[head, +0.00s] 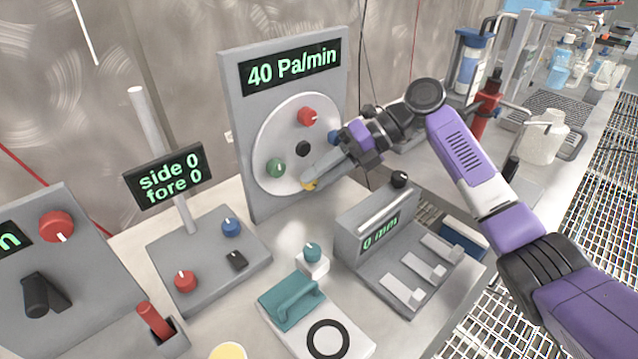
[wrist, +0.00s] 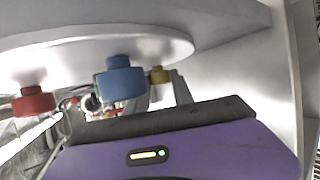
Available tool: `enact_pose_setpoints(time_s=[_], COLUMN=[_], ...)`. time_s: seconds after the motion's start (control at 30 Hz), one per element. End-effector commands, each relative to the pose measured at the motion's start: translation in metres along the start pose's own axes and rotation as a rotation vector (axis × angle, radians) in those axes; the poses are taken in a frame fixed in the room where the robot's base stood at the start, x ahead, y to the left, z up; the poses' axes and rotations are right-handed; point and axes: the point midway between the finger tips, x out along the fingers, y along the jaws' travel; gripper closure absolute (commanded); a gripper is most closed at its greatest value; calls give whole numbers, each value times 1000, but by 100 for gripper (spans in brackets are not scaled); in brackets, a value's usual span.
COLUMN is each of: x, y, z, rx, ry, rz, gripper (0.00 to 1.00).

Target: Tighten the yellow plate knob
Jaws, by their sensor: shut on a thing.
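The yellow plate knob (head: 309,185) sits at the bottom of the round white plate (head: 268,135) on the upright grey panel. In the head view it is mostly hidden behind my gripper's fingertips (head: 312,177). My gripper reaches in from the right and is shut on the yellow knob. In the wrist view the yellow knob (wrist: 158,74) shows behind the large blue knob (wrist: 119,80), and the fingers are largely hidden. The panel's display (head: 291,66) reads "40 Pa/min".
A red knob (head: 307,117), a green knob (head: 276,167) and a blue knob (head: 333,137) share the plate. The blue one is close to my wrist. A grey box with levers (head: 410,250) stands below my arm. A "side 0 fore 0" sign (head: 168,178) stands left.

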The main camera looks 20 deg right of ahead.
Motion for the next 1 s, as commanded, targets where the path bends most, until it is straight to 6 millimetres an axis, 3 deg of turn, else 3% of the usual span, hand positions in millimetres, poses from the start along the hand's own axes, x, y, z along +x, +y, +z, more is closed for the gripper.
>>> enact_pose_setpoints(time_s=[0.5, 0.53, 0.63, 1.0], x=[0, 0, 0, -3], y=[-1, -1, -1, -1], z=[2, 2, 1, 1], rx=[8, 8, 8, 7], ry=[-6, -6, -5, -3], rz=[13, 13, 13, 14], gripper=[100, 70, 50, 50])
